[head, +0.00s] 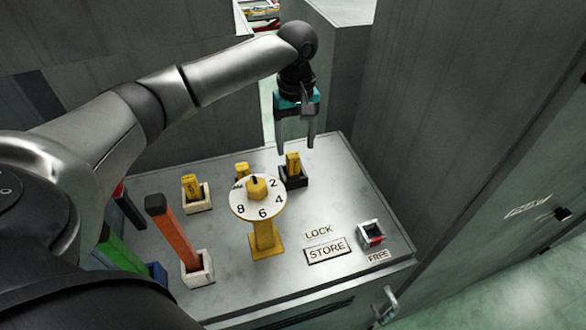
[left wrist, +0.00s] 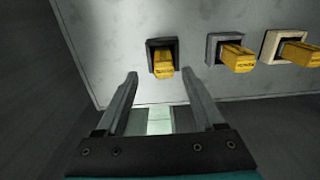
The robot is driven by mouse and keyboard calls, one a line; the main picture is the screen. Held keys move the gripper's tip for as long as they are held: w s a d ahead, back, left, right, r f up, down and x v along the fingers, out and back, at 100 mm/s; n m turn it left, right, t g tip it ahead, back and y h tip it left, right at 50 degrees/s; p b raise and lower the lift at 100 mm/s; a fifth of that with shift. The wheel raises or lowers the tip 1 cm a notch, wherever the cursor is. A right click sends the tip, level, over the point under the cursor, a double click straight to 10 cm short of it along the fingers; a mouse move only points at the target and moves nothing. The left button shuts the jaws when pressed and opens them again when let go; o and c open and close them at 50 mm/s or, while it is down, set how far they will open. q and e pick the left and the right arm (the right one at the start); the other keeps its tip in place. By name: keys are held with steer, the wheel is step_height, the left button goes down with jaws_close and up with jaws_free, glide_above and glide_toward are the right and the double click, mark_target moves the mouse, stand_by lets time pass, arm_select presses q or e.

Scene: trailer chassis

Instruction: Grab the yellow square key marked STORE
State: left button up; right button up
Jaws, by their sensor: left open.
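Three yellow keys stand in square holders on the grey bench top. One key (head: 293,163) is in a black holder at the back right; it also shows in the left wrist view (left wrist: 163,63). Another key (head: 191,186) is in a cream holder at the left, and the third (head: 241,169) is partly hidden behind the dial. Markings on the keys are too small to read, so I cannot tell which says STORE. My left gripper (head: 297,146) is open and empty, fingers pointing down just above and behind the black-holder key. My right gripper is not in view.
A white numbered dial (head: 262,213) on a yellow post stands mid-bench. An orange bar (head: 172,232) rises from a cream holder at the left. Grey walls stand close behind and right.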

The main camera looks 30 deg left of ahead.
mark_target(293, 154)
arm_select(q)
steer(key=f, duration=0.2)
steer(key=f+b, duration=0.1)
steer(key=f, duration=0.3)
steer(key=shift+s+a, duration=0.15)
steer(key=shift+a, duration=0.1)
steer(key=shift+r, duration=0.1)
jaws_close()
stand_by(0.3)
